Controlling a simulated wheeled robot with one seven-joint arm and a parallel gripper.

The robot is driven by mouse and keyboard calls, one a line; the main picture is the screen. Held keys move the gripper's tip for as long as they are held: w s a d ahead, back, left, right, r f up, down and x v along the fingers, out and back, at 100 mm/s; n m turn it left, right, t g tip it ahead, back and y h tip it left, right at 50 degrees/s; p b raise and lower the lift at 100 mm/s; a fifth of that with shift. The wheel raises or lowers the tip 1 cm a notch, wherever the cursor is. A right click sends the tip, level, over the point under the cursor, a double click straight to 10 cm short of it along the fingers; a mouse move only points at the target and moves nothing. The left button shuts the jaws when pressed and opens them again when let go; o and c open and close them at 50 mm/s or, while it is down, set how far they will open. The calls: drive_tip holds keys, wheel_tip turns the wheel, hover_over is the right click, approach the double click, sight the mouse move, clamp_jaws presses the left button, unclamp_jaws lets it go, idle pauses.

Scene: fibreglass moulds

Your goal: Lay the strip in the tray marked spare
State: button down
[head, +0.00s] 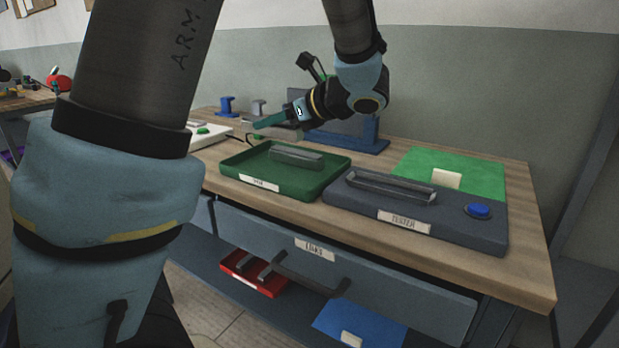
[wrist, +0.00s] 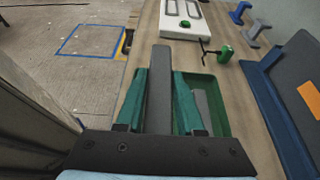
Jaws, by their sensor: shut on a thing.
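My gripper (head: 268,121) is above the back left of the green tray (head: 228,166) in the head view. Its green fingers are shut on a grey strip, clear in the wrist view (wrist: 159,80), where the strip runs lengthwise between the fingers (wrist: 160,100). The held strip is raised above the bench. The green tray has a white front label (head: 260,183) too small to read surely. Another grey strip (head: 296,157) lies in that tray. The tray and that strip also show under the right finger in the wrist view. A red tray (head: 238,272) with grey pieces is on the lower shelf.
A dark block labelled TESTER (head: 404,221), with a long slot frame and blue button (head: 479,210), stands right of the tray. Behind are a green mat (head: 475,172) and a blue-grey stand (head: 372,133). A white board (head: 208,134) lies left. A drawer handle (head: 300,275) juts out front.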

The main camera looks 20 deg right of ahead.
hover_over(274, 177)
wheel_tip(274, 177, down, 6)
drive_tip(key=shift+d+r+p, duration=0.1)
drive_tip(key=shift+r+p, duration=0.15)
drive_tip(key=shift+p, duration=0.05)
drive_tip(key=shift+f, duration=2.15)
drive_tip(key=shift+f, duration=0.15)
drive_tip(key=c, duration=0.5)
unclamp_jaws()
drive_tip(key=shift+r, duration=0.2)
drive_tip(key=b+v, duration=0.1)
drive_tip(key=v, duration=1)
drive_tip(key=shift+f+b, duration=0.1)
drive_tip(key=shift+b, duration=0.3)
drive_tip(key=shift+s+d+r, duration=0.25)
drive_tip(key=shift+s+d, duration=0.05)
